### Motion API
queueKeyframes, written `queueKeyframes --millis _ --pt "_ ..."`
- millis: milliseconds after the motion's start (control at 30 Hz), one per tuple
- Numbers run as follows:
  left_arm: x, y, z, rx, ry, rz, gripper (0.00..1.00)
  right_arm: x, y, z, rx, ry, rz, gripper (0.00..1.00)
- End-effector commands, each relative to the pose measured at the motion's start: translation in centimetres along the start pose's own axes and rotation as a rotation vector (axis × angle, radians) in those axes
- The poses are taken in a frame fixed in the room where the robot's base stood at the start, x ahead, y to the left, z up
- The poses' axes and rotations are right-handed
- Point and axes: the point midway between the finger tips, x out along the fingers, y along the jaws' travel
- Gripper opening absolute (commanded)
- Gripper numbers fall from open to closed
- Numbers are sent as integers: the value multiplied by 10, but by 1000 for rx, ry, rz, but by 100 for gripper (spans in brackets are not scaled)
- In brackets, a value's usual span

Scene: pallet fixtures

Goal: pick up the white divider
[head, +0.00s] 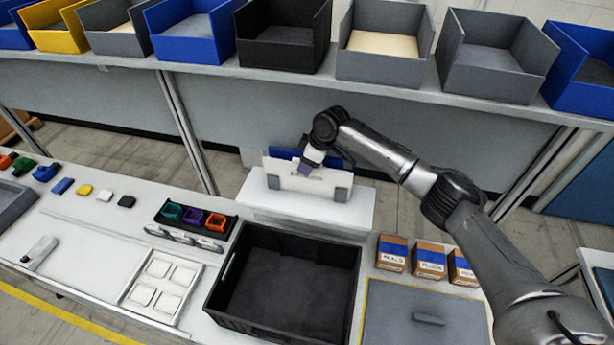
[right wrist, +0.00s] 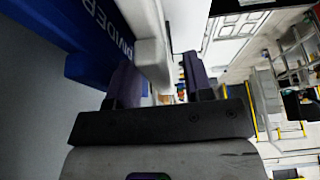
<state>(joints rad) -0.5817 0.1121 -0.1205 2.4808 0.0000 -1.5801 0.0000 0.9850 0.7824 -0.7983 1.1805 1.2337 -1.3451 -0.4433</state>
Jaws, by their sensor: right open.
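The white divider (head: 285,177) is a flat upright plate in a holder with grey end blocks, on a white stand (head: 270,205). My right gripper (head: 303,168) is at the divider's upper middle, fingers pointing down at it. In the right wrist view the white divider (right wrist: 153,45) runs down toward the gap between the two dark fingers of my right gripper (right wrist: 160,80). The fingers are apart, and I cannot tell whether either touches the plate. The fingers hide part of the divider. My left gripper is not in view.
A blue panel (right wrist: 75,35) with divider lettering stands behind the divider. A black crate (head: 285,285), a tray with coloured cups (head: 190,220) and small brown boxes (head: 430,260) are in front. A shelf of bins (head: 385,45) runs along the back.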

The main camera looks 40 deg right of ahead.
Motion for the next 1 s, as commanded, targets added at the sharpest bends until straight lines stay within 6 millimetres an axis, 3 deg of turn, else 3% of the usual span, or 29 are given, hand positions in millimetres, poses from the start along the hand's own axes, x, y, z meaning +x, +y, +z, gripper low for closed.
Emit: queueKeyframes --millis 67,567,1000 --pt "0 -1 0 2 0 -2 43 0 0 0 0 0 0 47" --pt "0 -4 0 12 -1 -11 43 0 0 0 0 0 0 0" --pt "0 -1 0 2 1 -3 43 -1 0 0 0 1 0 0"
